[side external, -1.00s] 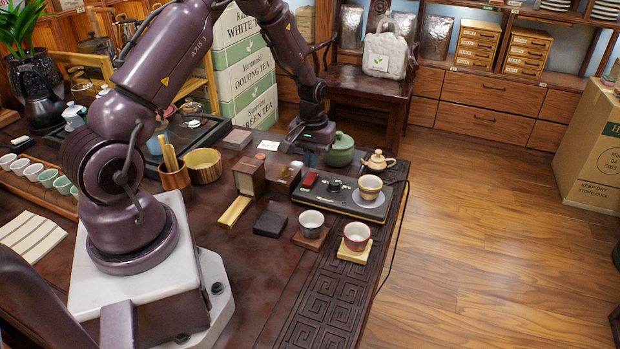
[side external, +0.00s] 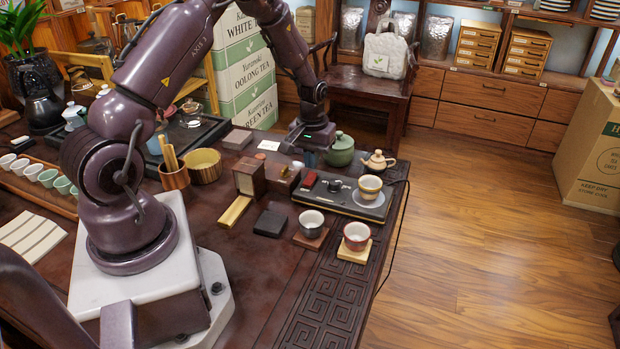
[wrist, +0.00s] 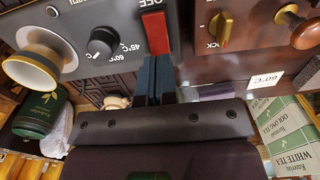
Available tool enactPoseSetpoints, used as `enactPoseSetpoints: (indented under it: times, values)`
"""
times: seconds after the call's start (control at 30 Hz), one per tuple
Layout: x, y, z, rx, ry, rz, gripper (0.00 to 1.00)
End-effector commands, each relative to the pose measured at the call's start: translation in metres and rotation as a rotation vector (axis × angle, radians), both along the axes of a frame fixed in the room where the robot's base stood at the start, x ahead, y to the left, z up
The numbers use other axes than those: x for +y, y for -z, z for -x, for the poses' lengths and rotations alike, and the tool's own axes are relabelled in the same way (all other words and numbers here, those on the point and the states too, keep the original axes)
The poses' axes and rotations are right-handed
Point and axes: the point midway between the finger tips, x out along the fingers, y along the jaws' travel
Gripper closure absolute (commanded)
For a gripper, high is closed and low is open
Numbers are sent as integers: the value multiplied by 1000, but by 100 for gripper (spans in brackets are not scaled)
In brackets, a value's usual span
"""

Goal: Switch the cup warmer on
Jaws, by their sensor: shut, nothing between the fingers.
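I cannot tell which side is pressed in. A black temperature dial (wrist: 102,43) is beside it, and a cup (side external: 369,187) stands on the round plate. My gripper (side external: 309,160) is shut and empty, just behind the switch. In the wrist view its blue fingers (wrist: 155,80) are close to the switch's lower end; contact is unclear.
A wooden box with a brass knob (wrist: 222,30) marked "LOCK" stands left of the warmer. A green lidded jar (side external: 340,150) and a small teapot (side external: 377,162) are behind it. Two cups on coasters (side external: 310,239) stand in front. A cable runs off the right table edge.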

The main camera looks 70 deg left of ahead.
Motion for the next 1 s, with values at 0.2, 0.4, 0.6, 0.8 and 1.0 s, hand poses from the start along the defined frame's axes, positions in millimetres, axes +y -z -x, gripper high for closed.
enactPoseSetpoints:
  times: [0.2, 0.4, 0.6, 0.8, 1.0]
  values:
    - [0, 4, 0, 0, 0, 0, 100]
    - [0, 7, 0, 0, 0, 0, 100]
    - [0, 10, 0, 0, 0, 0, 100]
    - [0, 13, 0, 0, 0, 0, 100]
    - [0, 16, 0, 1, 0, 1, 100]
